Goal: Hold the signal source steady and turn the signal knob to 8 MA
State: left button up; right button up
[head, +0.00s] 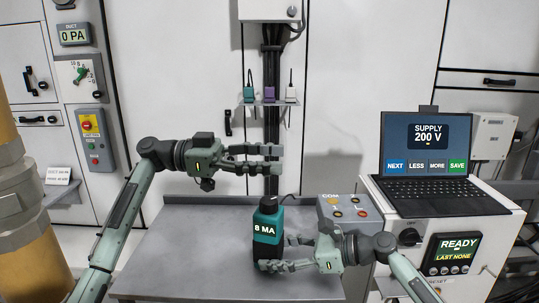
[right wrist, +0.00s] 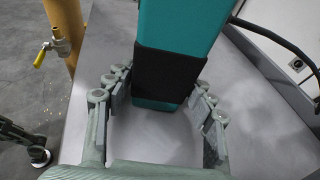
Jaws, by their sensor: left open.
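The signal source (head: 267,232) is a teal and black box standing upright on the grey table. Its display reads 8 MA. A dark knob (head: 268,204) sits on its top. The source's top is out of the right wrist view.
A grey terminal box (head: 348,209) marked COM stands behind my right gripper. A laptop (head: 428,155) reading SUPPLY 200 V sits on a white cabinet (head: 408,262) at the right. A dark post (head: 271,125) with a small shelf rises behind. The table's left part (head: 190,245) is clear.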

jog(key=shift+o, duration=1.4)
jog(key=shift+r, duration=0.1)
